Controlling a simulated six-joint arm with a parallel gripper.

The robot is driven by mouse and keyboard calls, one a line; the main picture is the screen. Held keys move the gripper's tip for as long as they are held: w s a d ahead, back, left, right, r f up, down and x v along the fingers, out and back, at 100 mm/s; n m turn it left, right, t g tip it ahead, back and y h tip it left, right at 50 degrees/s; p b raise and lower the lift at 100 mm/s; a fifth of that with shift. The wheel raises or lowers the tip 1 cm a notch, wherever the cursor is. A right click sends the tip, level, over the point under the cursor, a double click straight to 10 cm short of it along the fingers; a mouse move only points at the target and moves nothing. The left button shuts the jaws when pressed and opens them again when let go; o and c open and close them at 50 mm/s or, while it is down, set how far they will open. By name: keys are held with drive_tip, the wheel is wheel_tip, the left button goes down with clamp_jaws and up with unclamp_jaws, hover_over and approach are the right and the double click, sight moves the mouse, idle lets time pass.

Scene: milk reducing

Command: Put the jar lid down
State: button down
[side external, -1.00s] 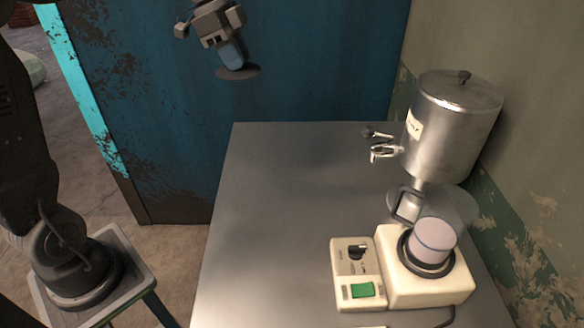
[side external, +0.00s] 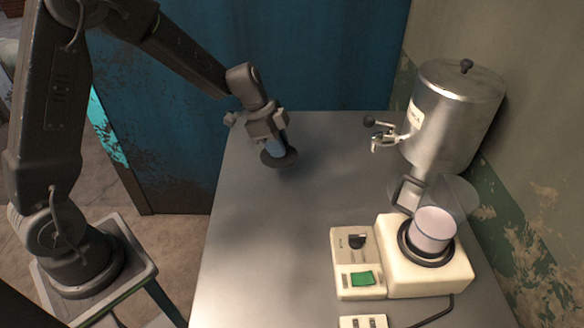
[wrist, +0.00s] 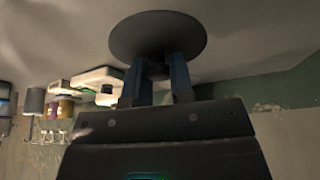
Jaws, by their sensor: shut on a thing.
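The jar lid (side external: 279,160) is a dark round disc near the back left of the grey table. My gripper (side external: 274,148) is shut on it from above, with blue fingers. In the side view the lid is slightly tilted and close to the tabletop; I cannot tell whether it touches. In the wrist view the lid (wrist: 158,40) shows as a dark disc beyond the fingertips, and the gripper (wrist: 157,70) has its two fingers on either side of its knob.
The grey table (side external: 250,230) is clear around the lid. To the right stand a metal tank with a tap (side external: 455,105), a cream hotplate (side external: 430,270) holding a whitish jar (side external: 433,228), and a control box with a green switch (side external: 358,265). A wall is at the right.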

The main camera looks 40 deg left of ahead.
sight(293, 158)
drive_tip(key=d+f, duration=0.1)
drive_tip(key=w+d+f, duration=0.1)
drive_tip(key=d, duration=0.1)
drive_tip(key=shift+w, duration=0.15)
drive_tip(key=shift+d+f, duration=0.1)
drive_tip(key=shift+f, duration=1.95)
drive_tip(key=shift+f, duration=0.15)
drive_tip(key=c, duration=1)
unclamp_jaws()
drive_tip(key=v, duration=1.2)
drive_tip(key=shift+r, duration=0.25)
